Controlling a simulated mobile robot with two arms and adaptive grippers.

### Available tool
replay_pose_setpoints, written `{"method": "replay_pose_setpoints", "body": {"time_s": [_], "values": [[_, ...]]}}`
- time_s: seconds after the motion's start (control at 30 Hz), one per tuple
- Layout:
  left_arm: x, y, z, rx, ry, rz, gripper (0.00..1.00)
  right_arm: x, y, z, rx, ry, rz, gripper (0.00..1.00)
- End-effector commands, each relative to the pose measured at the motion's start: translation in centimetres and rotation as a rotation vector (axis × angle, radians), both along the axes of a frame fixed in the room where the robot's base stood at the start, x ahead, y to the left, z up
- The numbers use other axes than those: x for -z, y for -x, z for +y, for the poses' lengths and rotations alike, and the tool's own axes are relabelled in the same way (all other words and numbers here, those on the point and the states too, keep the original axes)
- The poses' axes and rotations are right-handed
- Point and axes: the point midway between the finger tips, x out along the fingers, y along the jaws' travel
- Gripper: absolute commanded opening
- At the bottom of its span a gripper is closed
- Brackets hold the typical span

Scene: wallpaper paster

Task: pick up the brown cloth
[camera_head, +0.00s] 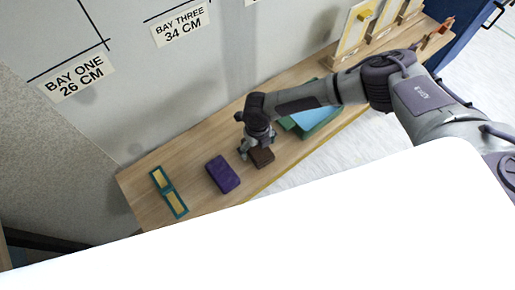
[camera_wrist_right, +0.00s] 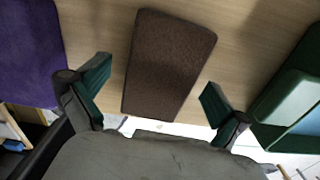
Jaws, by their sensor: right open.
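The brown cloth (camera_head: 262,156) is a small folded block near the front edge of the wooden table. In the right wrist view the brown cloth (camera_wrist_right: 166,66) lies flat on the wood, between and ahead of the two fingers. My right gripper (camera_head: 250,150) is just above and beside the cloth, pointing down. In the right wrist view my right gripper (camera_wrist_right: 152,88) is open, with one finger on each side of the cloth and gaps of bare wood between. My left gripper is not in view.
A purple cloth (camera_head: 222,174) lies left of the brown one, and a teal frame with yellow panels (camera_head: 169,192) lies farther left. A green tray (camera_head: 327,124) with a blue inside is close on the right. Wooden stands (camera_head: 356,32) are at the far end.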

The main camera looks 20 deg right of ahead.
Motion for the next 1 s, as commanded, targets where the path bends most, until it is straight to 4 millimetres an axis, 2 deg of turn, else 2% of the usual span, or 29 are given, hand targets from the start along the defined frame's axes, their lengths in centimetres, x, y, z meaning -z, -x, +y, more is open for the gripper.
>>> {"method": "replay_pose_setpoints", "body": {"time_s": [0.07, 0.43, 0.77, 0.87, 1.0], "values": [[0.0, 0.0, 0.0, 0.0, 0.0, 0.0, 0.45, 0.0, 0.0, 0.0, 0.0, 0.0, 0.0, 0.97], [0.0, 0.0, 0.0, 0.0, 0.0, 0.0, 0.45, -0.1, 0.0, 0.0, 0.0, 0.0, 0.0, 0.36], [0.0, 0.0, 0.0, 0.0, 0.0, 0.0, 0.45, -0.5, 0.0, 0.0, 0.0, -0.001, -0.001, 0.36], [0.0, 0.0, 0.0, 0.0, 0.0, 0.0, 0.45, -1.3, -0.1, 0.0, 0.0, 0.0, -0.001, 0.36], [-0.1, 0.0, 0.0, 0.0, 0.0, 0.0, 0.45, -3.4, -0.1, 0.0, 0.0, -0.003, -0.002, 0.36]]}}
